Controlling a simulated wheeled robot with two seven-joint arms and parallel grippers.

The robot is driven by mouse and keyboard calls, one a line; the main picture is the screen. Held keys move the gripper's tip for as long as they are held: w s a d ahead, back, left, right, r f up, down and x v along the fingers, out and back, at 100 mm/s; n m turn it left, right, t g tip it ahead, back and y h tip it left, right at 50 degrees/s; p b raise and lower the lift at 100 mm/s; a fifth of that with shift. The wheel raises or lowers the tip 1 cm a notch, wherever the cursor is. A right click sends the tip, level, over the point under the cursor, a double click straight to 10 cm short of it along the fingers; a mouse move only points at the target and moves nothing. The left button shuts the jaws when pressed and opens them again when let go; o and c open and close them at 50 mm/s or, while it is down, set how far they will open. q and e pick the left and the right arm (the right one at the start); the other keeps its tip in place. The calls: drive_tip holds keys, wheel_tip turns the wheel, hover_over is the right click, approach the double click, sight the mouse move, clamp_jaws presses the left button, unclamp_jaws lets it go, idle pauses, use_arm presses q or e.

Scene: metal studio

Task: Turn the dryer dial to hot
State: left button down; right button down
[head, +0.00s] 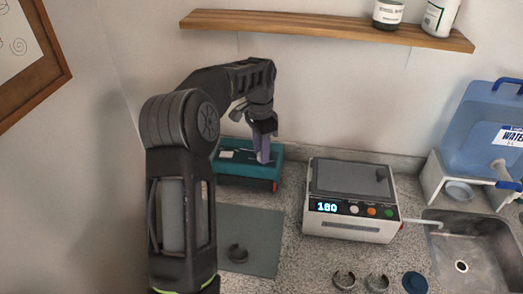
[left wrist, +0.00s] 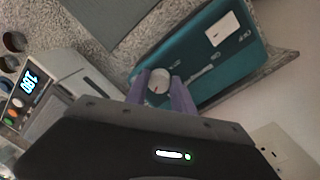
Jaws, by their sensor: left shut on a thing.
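The teal dryer (head: 232,183) sits at the back of the counter against the wall. In the left wrist view its teal top (left wrist: 225,72) carries a white label plate and small pale markings too small to read. The round whitish dial (left wrist: 159,82) stands on that top. My left gripper (head: 263,153) points down over the dryer's right part. Its purple fingers (left wrist: 161,84) are shut on the dial, one on each side. In the head view the fingers hide the dial. I cannot read which setting it points to. My right gripper is in neither view.
A white machine (head: 351,229) with a lit display stands right of the dryer. A grey mat (head: 255,235) with a dark ring lies in front. More rings and a blue disc (head: 415,283) lie front right, beside the sink (head: 475,255). A wooden shelf (head: 330,31) hangs above.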

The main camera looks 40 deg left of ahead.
use_arm(q)
drive_tip(key=shift+m, duration=0.5)
drive_tip(key=c, duration=1.1)
unclamp_jaws()
